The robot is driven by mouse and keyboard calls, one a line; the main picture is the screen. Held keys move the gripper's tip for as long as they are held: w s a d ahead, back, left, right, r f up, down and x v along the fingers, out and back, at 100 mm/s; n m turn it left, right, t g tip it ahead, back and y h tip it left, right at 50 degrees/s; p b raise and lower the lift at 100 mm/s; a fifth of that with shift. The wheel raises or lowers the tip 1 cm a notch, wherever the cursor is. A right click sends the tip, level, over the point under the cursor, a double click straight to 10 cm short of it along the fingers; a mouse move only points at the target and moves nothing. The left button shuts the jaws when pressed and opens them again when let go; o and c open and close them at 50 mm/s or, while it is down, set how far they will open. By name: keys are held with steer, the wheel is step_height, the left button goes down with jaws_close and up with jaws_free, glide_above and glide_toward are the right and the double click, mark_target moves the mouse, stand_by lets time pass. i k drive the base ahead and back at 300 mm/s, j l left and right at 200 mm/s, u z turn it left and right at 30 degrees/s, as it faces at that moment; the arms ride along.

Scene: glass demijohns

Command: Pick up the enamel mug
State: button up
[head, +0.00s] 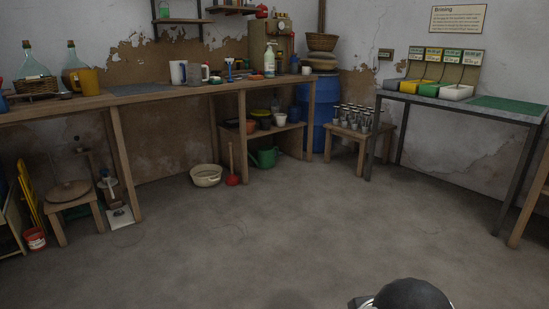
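I cannot tell for sure which vessel is the enamel mug. A small pale cup (306,70) stands near the right end of the long wooden workbench (150,97). A larger white vessel (178,72) stands near the bench's middle, and a yellow jug or mug (88,81) stands to the left. All are small and far off in the head view. My gripper is not in view. A dark rounded part at the bottom edge seems to be mine.
Glass demijohns (72,60) stand on the bench's left. A cream basin (206,175), red plunger (232,172) and green watering can (264,157) are on the floor by the bench. A low stool (345,137) and grey table (470,108) stand right. The middle floor is clear.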

mark_target(307, 70)
steer(key=i+z, duration=0.4)
steer(key=i, duration=2.5)
